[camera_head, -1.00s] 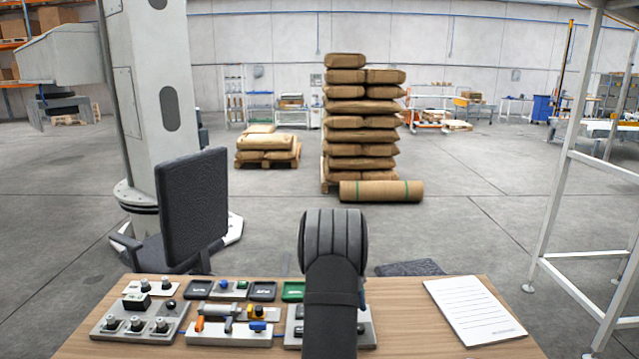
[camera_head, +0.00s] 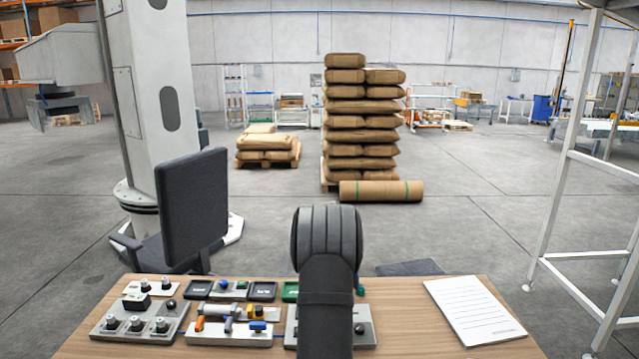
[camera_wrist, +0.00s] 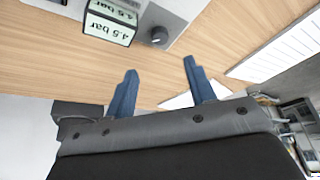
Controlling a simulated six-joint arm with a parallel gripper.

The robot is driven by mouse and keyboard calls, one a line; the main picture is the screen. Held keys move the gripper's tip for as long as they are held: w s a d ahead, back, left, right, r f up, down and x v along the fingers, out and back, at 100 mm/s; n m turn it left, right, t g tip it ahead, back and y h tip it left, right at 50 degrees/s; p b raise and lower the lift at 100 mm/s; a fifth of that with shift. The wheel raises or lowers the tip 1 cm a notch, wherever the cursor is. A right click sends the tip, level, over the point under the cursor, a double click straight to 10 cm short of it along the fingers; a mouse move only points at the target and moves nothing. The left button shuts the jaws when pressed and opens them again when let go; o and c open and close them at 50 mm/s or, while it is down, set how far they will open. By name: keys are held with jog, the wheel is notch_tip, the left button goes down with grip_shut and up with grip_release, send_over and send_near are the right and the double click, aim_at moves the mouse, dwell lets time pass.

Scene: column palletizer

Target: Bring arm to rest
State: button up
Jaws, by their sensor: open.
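My gripper (camera_wrist: 160,66) shows in the wrist view with its two blue fingers spread apart and nothing between them. The fingers point toward the wooden desk (camera_wrist: 60,60), with the display reading 4.5 bar (camera_wrist: 110,22) and a dark knob (camera_wrist: 160,36) beyond the tips. I cannot tell the exact gap to the desk. In the head view my dark arm stands over the middle of the desk (camera_head: 400,320) and hides the gripper and part of the grey control panel (camera_head: 367,330) behind it.
Other control panels (camera_head: 140,318) fill the desk's left side; a printed sheet (camera_head: 474,308) lies at right. A dark chair (camera_head: 194,205) stands beyond the desk. Farther off are a tall sack stack (camera_head: 360,120), a low sack pallet (camera_head: 267,145) and a white frame (camera_head: 560,180).

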jog(key=x, duration=1.1)
jog(key=shift+s+f, duration=0.1)
jog(key=shift+f, duration=0.2)
jog(key=shift+r+n, duration=0.15)
jog(key=shift+n, duration=0.45)
jog(key=shift+n+t+h, duration=0.4)
jog(key=shift+n+t, duration=0.2)
jog(key=shift+n, duration=0.5)
jog(key=n, duration=0.1)
jog(key=n+t, duration=0.1)
jog(key=n, duration=0.3)
jog(key=shift+s+t, duration=0.25)
jog(key=shift+t, duration=0.15)
jog(key=n+t, duration=0.1)
jog(key=n, duration=0.3)
jog(key=shift+s+n+t, duration=0.15)
jog(key=shift+n+t, duration=0.25)
jog(key=n+t, duration=0.1)
jog(key=n, duration=0.3)
jog(key=shift+s+y, duration=0.1)
jog(key=shift+y, duration=0.3)
jog(key=shift+t, duration=0.3)
